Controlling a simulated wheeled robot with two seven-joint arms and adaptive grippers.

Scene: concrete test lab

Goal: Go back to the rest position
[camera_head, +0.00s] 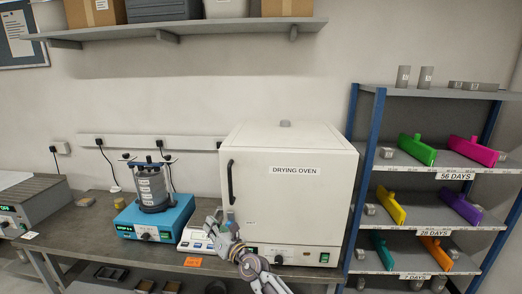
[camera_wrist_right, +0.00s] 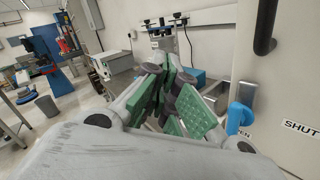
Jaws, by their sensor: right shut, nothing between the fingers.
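My right gripper (camera_head: 217,224) reaches up from the bottom of the head view, in front of the lower left of the drying oven (camera_head: 295,205). It is shut and empty. In the right wrist view its green-padded fingers (camera_wrist_right: 172,95) are together with nothing between them. The oven is a white box with its door closed and a dark vertical handle (camera_head: 230,182). A blue latch lever (camera_wrist_right: 240,115) shows close to the right of the fingers in the wrist view. My left gripper is not in view.
A blue sieve shaker (camera_head: 155,215) stands left of the oven, with a small white balance (camera_head: 196,238) between them, partly behind my gripper. A grey device (camera_head: 35,203) is at the far left. A blue-framed shelf (camera_head: 440,165) with coloured moulds stands right. Bare bench (camera_head: 80,235) shows at left.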

